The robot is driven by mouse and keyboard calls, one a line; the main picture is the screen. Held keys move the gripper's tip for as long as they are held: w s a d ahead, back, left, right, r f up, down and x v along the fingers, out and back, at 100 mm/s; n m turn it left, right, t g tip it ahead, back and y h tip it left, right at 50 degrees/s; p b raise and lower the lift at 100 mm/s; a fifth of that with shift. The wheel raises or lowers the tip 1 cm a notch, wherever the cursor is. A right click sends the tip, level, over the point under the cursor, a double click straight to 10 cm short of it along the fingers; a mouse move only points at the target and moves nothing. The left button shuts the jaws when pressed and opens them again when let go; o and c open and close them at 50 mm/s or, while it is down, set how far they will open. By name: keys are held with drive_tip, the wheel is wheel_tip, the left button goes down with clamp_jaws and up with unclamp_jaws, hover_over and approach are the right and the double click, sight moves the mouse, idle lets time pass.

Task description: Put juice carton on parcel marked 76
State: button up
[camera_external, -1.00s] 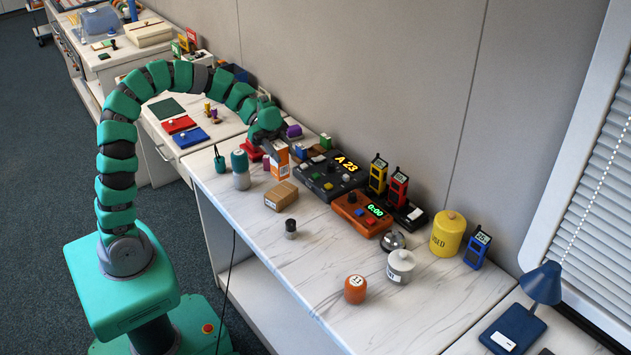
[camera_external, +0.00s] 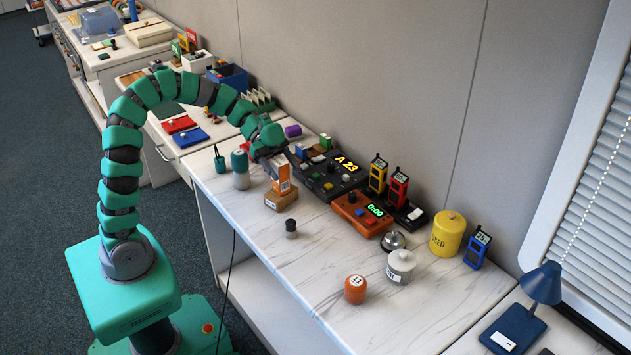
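The juice carton (camera_external: 283,180) is orange and white and upright. It appears to stand on, or be just above, the brown parcel (camera_external: 275,202), a small cardboard box with a white label. The label's number is too small to read. My gripper (camera_external: 273,161) is at the carton's upper part, reaching from the left and behind. It appears shut on the carton, though its fingertips are partly hidden. I cannot tell whether the carton's base touches the parcel.
A teal-capped bottle (camera_external: 240,170) is left of the parcel. The counter's front middle is clear.

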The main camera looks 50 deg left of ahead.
drive_tip(key=shift+r, duration=0.1)
drive_tip(key=shift+a+r+p, duration=0.2)
drive_tip(key=shift+a+p, duration=0.1)
drive_tip(key=shift+a, duration=0.05)
drive_tip(key=p+v, duration=0.2)
drive_tip(key=v, duration=0.9)
drive_tip(key=shift+a, duration=0.2)
drive_tip(key=shift+f, duration=0.1)
